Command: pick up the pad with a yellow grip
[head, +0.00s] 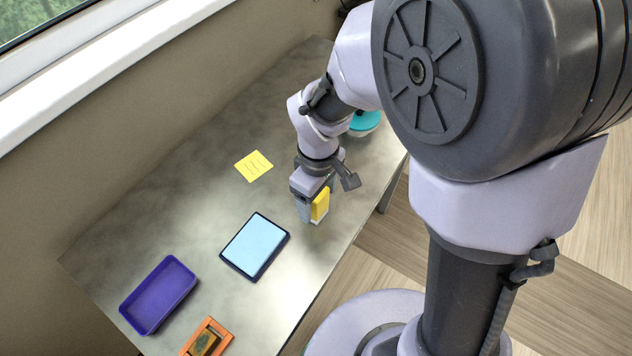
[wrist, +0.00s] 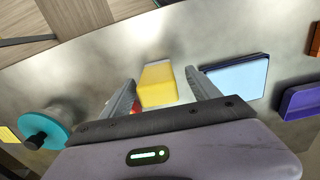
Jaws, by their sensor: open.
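The pad with a yellow grip (head: 320,205) stands on the table near its front edge, under my gripper. In the wrist view its yellow grip (wrist: 156,84) lies between my two open fingers, with a pale base showing at its far end. My gripper (head: 312,207) is open and points down around the grip. In the wrist view a gap shows between the right finger and the grip, and the left finger is close to it. I cannot tell whether either finger touches it. A small red patch shows beside the left finger.
A light blue tablet-like panel (head: 255,246), a purple tray (head: 157,296) and an orange-framed item (head: 207,341) lie to the left. A yellow note (head: 254,166) lies toward the back. A teal-topped round object (head: 365,123) is behind my arm. The table (head: 200,215) is bare between them.

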